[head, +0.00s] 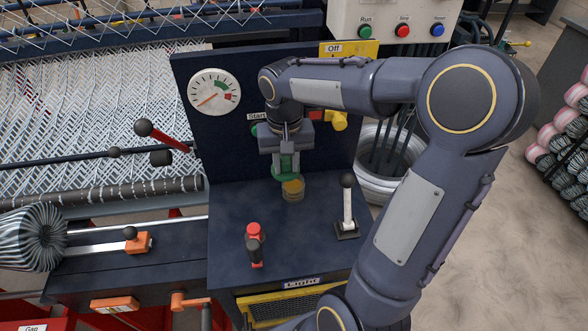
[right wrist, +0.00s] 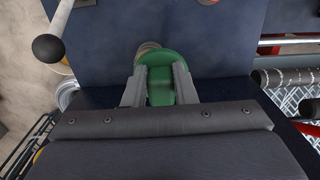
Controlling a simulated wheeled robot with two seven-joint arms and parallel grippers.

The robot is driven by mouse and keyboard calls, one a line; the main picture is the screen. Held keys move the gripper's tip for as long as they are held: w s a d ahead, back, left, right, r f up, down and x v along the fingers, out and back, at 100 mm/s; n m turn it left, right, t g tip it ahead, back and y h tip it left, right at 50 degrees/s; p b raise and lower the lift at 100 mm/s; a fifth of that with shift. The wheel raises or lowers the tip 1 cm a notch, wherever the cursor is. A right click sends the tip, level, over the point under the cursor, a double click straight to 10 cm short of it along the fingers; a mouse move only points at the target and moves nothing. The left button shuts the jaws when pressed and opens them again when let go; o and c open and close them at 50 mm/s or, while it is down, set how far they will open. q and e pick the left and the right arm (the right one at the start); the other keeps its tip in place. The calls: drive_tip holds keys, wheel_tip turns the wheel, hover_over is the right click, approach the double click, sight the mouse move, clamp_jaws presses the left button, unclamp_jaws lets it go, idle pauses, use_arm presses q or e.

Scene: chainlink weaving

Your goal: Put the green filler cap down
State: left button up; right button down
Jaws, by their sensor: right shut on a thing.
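The green filler cap (head: 286,174) is between the fingers of my right gripper (head: 286,165), which is shut on it. In the right wrist view the cap (right wrist: 160,75) sits between both fingers of the gripper (right wrist: 160,85). In the head view the cap is above and slightly left of a brass-coloured filler neck (head: 293,190) on the dark blue console top (head: 230,210). The cap hides part of the neck in the right wrist view (right wrist: 147,46). I cannot tell whether cap and neck touch. My left gripper is in neither view.
A black-knobbed lever (head: 347,205) stands right of the neck. A red-topped control (head: 254,240) stands at the front left of the console. A dial gauge (head: 214,91) is on the upright panel behind. The console top left of the neck is clear.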

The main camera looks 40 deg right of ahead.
hover_over(294, 185)
wheel_tip(294, 185, down, 5)
drive_tip(key=shift+r+p, duration=0.1)
drive_tip(key=shift+p, duration=0.35)
drive_tip(key=shift+f, duration=1.7)
drive_tip(key=shift+f, duration=0.15)
drive_tip(key=c, duration=1.2)
unclamp_jaws()
